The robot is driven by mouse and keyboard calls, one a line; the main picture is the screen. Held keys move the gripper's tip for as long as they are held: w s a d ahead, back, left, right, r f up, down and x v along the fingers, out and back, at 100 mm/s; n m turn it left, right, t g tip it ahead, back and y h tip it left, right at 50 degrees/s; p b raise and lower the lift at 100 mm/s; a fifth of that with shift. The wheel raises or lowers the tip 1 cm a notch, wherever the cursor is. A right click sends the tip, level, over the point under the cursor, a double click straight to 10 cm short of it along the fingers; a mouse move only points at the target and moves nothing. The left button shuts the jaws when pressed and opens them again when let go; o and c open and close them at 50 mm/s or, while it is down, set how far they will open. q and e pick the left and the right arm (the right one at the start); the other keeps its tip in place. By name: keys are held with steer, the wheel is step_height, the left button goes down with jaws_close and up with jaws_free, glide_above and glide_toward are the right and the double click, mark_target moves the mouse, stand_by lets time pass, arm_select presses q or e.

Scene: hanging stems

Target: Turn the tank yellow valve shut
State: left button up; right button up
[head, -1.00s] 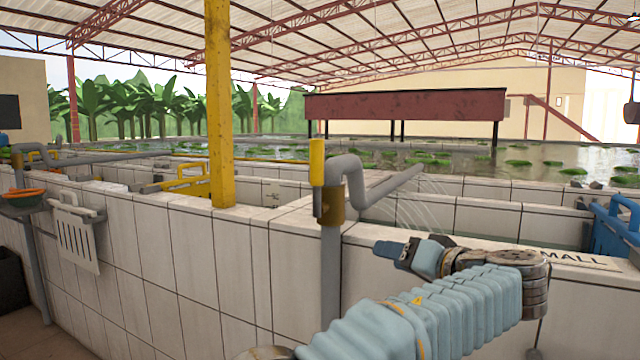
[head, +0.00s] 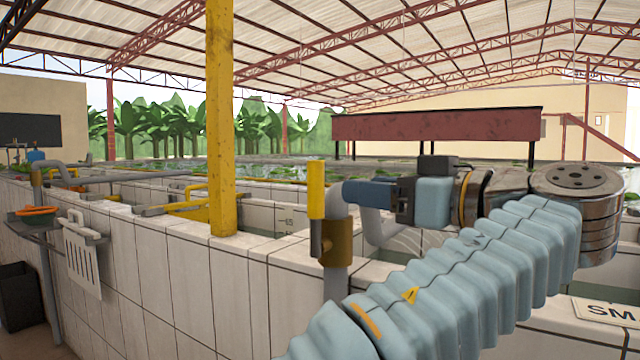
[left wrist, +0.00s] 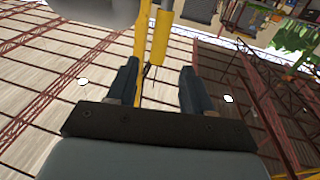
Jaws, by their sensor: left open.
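The yellow valve handle (head: 316,190) stands upright beside a bronze valve body (head: 337,243) on a grey pipe (head: 337,282) at the tank wall. My left gripper (head: 352,191) points left at handle height, just right of the handle, and hides part of the pipe's bend. In the left wrist view the handle (left wrist: 161,35) lies ahead of the fingertips, roughly between their lines. The left gripper's fingers (left wrist: 158,72) are apart with nothing between them. Whether a finger touches the handle cannot be told. My right gripper is not in view.
A yellow post (head: 220,120) rises from the wall to the left of the valve. Tiled tank walls (head: 180,270) run below. A white slotted panel (head: 82,258) hangs at the left. Space in front of the wall is clear.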

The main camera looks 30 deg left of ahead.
mark_target(322, 185)
arm_select(q)
steer(key=x, duration=1.1)
steer(key=shift+f, duration=0.1)
steer(key=shift+c, duration=0.3)
jaws_close()
